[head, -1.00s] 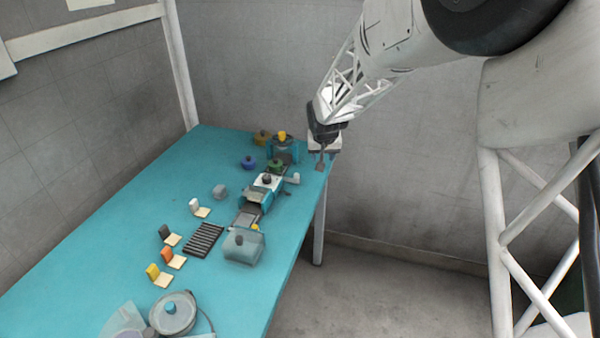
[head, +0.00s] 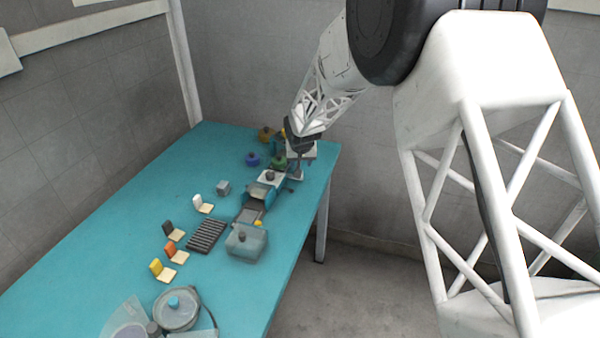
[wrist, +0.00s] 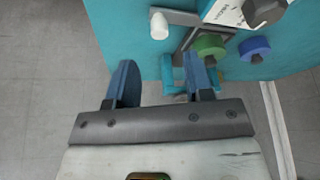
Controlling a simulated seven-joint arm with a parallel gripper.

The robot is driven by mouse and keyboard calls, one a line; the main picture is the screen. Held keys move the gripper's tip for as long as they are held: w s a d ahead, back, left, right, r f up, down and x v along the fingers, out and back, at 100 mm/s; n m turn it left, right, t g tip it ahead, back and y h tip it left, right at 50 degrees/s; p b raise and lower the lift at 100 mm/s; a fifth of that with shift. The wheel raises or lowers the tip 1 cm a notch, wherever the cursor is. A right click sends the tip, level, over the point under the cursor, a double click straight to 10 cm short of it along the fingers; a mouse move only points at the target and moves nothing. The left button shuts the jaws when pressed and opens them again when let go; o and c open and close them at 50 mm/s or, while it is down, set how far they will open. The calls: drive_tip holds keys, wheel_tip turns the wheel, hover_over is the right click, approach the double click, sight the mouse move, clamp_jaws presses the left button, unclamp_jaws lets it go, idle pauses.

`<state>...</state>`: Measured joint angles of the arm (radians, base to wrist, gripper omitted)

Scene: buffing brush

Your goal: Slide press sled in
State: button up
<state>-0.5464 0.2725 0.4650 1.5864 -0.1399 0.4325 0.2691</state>
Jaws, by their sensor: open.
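The machine on the table has a white top plate (head: 271,178) with a dark knob, set on a narrow track. The plate also shows at the top of the wrist view (wrist: 226,12), with a white cylindrical handle (wrist: 160,26) beside it. I cannot tell for sure which part is the press sled. A green knobbed piece (head: 280,162) stands behind the plate. My gripper (head: 298,176) is at the table's right side, beside the machine. In the wrist view, my gripper (wrist: 162,78) is open, its blue fingers apart, with nothing clearly held between them. A small teal frame (wrist: 168,68) shows beside the right finger.
A blue knobbed piece (head: 253,159) and an ochre one (head: 266,134) stand at the back. A translucent box (head: 246,243), a black roller rack (head: 206,236) and several small coloured holders lie nearer. The table's (head: 110,225) left side is clear.

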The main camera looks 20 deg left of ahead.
drive_tip(key=shift+x, duration=3.85)
clamp_jaws()
